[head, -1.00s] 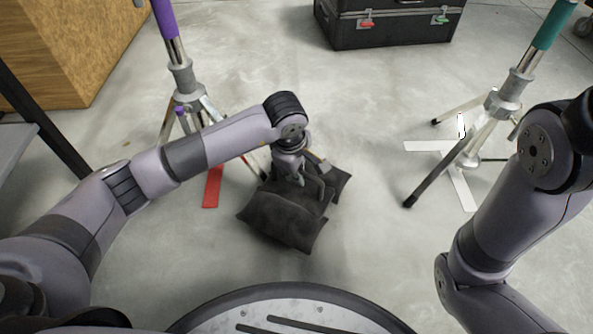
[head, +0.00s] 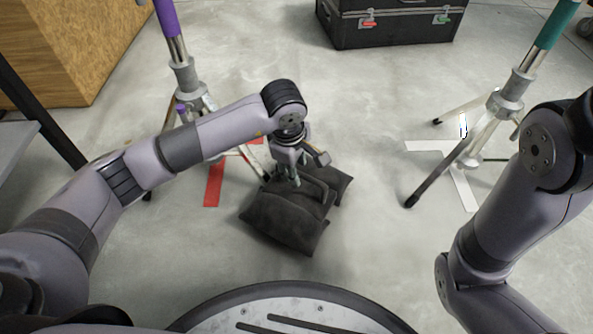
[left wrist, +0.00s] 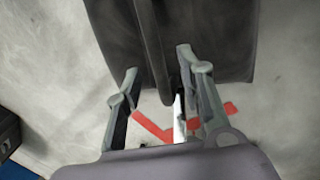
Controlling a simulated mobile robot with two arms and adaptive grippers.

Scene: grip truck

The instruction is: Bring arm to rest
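A black sandbag (head: 283,224) with a strap handle lies on the floor in front of me. My left gripper (head: 292,180) is just above the bag, pointing down, beside the handle in the head view. In the left wrist view my left gripper (left wrist: 162,80) has its two fingers spread apart. The strap (left wrist: 150,45) of the bag (left wrist: 215,35) shows between the finger lines, but I cannot tell whether it is at fingertip depth. My right arm (head: 510,200) is bent at the right, and its gripper is out of view.
A purple-topped tripod stand (head: 183,75) is behind my left arm, by a red floor mark (head: 213,184). A teal-topped stand (head: 508,100) is at the right over a white mark (head: 462,188). A black case (head: 390,25) and wooden box (head: 75,45) stand behind. Mid-floor is clear.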

